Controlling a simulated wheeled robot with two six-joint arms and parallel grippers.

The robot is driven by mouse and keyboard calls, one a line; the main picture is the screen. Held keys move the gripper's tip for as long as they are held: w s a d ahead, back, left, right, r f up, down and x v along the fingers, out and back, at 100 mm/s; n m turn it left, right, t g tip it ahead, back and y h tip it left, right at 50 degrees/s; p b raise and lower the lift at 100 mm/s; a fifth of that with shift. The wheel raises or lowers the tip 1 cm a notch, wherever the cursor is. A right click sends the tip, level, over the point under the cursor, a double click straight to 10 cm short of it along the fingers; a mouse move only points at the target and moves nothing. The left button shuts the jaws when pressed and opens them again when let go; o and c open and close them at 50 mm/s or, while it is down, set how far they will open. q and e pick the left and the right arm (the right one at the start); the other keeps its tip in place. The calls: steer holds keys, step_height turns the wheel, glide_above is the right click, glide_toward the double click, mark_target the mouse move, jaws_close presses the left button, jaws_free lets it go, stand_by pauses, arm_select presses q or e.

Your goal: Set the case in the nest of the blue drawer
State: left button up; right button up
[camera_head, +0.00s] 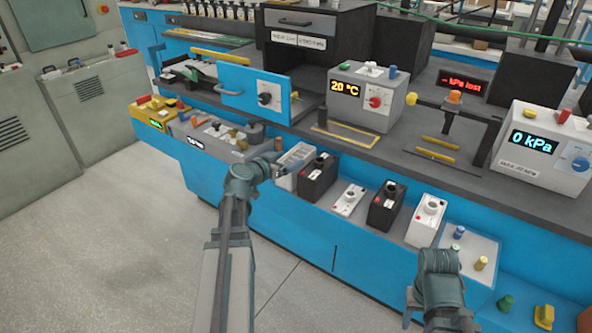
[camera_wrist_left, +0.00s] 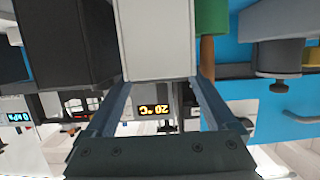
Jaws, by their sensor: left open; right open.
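The blue drawer (camera_head: 255,92) stands pulled out at the left of the bench, its blue front with a round dial facing me. Its inside, with a yellow strip, shows only partly behind the front, so I cannot make out the nest clearly. A pale case (camera_head: 293,154) stands at the left end of a row on the blue ledge. My left gripper (camera_head: 279,168) is open at this case. In the left wrist view the pale case (camera_wrist_left: 155,40) lies between the two open fingers. My right gripper (camera_head: 440,262) is low at the right, its fingertips hard to see.
A black box (camera_head: 318,180) stands close beside the pale case, with more black and white boxes to its right. A 20 °C instrument (camera_head: 372,95) and a 0 kPa instrument (camera_head: 545,145) stand on the bench. Grey and yellow units (camera_head: 205,135) lie left of the left gripper.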

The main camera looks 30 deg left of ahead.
mark_target(301, 154)
arm_select(q)
steer(key=b+x, duration=0.1)
steer(key=x, duration=0.4)
steer(key=shift+w+f+b, duration=0.1)
steer(key=shift+w+b, duration=0.1)
steer(key=shift+b, duration=0.1)
steer(key=shift+s, duration=0.1)
jaws_close()
